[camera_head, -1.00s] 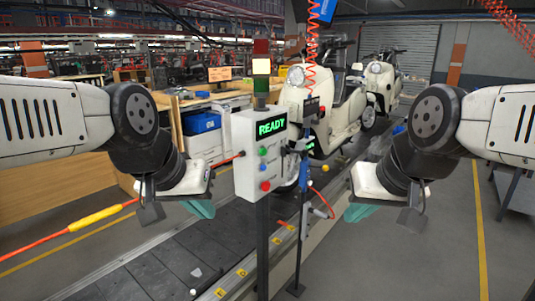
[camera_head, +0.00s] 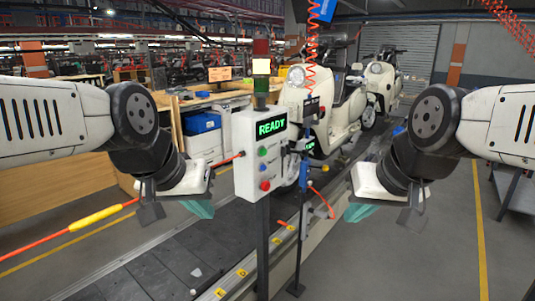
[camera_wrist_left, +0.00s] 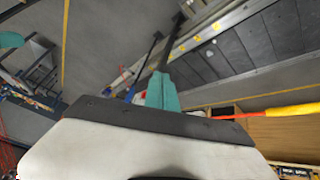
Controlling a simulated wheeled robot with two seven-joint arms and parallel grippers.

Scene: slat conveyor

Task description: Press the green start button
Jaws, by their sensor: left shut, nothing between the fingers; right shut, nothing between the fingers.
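The green start button (camera_head: 262,151) is the top one of three buttons on a white control box (camera_head: 246,176). The box stands on a dark post, and its screen (camera_head: 270,126) reads READY in green. A blue button (camera_head: 262,167) and a red button (camera_head: 264,185) are below the green one. My left gripper (camera_head: 201,209) is shut and empty, left of the box and lower than the green button. Its teal fingers also show in the left wrist view (camera_wrist_left: 162,92). My right gripper (camera_head: 358,212) is shut and empty, right of the box and apart from it.
A stack light (camera_head: 261,66) tops the box. The slat conveyor (camera_head: 165,262) runs beneath, with cream scooters (camera_head: 327,110) behind. A thin post (camera_head: 301,225) with a red hose stands right of the box. An orange cable (camera_head: 95,217) is at left.

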